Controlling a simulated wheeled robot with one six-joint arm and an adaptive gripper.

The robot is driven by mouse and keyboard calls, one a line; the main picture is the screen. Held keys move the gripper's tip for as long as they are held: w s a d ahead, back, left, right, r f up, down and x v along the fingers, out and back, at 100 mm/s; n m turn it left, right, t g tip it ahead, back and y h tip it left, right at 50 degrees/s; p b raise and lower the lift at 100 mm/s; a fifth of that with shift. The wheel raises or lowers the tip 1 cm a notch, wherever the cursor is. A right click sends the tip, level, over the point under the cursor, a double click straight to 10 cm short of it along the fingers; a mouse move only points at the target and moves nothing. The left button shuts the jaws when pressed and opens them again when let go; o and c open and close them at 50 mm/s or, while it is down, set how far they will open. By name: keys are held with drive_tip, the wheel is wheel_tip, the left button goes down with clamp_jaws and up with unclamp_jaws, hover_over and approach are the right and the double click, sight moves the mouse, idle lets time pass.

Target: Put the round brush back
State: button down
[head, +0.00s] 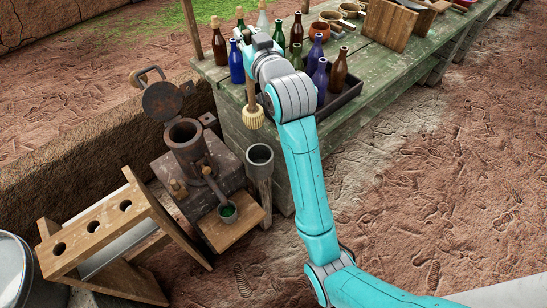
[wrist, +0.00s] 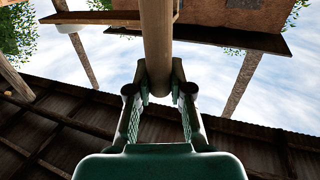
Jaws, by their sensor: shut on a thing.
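The round brush hangs head down from my gripper (head: 247,41), with its pale bristle head (head: 253,117) below and its brown handle (head: 250,88) above, in front of the bench's near left edge. In the wrist view, my gripper (wrist: 160,93) is shut on the wooden handle (wrist: 157,40), which runs up out of the picture. Its bristles are out of that view. A grey open-topped tube (head: 260,153) stands on a post below the brush and slightly to its right, apart from it. My gripper's fingers are small and partly hidden in the head view.
Several bottles stand in a dark crate (head: 345,95) and on the green bench (head: 385,62) around my wrist. An iron pot with an open lid (head: 183,135) stands lower left. Bare ground (head: 430,200) lies right.

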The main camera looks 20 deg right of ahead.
hover_over(259, 119)
drive_tip(key=w, duration=0.2)
wheel_tip(259, 119, down, 6)
wheel_tip(259, 119, down, 18)
drive_tip(key=shift+f, duration=0.15)
idle(0.3)
drive_tip(key=shift+f, duration=0.2)
drive_tip(key=c, duration=1.1)
unclamp_jaws()
drive_tip(key=shift+o, duration=0.2)
drive_tip(key=shift+r, duration=0.1)
drive_tip(key=shift+r, duration=0.1)
drive_tip(key=s, duration=1.2)
